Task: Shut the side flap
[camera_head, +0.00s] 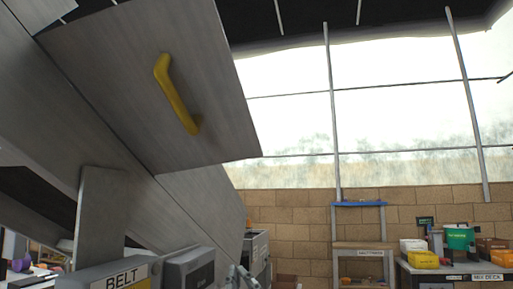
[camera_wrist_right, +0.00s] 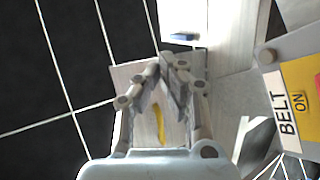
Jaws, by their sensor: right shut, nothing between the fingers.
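The side flap (camera_head: 205,75) is a flat grey metal panel with a yellow bar handle (camera_head: 176,95), large at the upper left of the head view. It stands out at an angle from the sloping grey machine body (camera_head: 70,90), so it is open. My right gripper (camera_head: 243,279) shows small at the bottom of the head view, below the flap. In the right wrist view its fingers (camera_wrist_right: 163,75) are closed together and empty. The yellow handle (camera_wrist_right: 160,122) shows behind and between the finger links there; contact is not visible. My left gripper is out of view.
A box labelled BELT (camera_head: 122,278) is at the lower left, close to my right gripper; its label also shows in the wrist view (camera_wrist_right: 288,115). A bench (camera_head: 455,268) with a green tub (camera_head: 459,238) and yellow bins stands far right by the brick wall (camera_head: 290,215).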

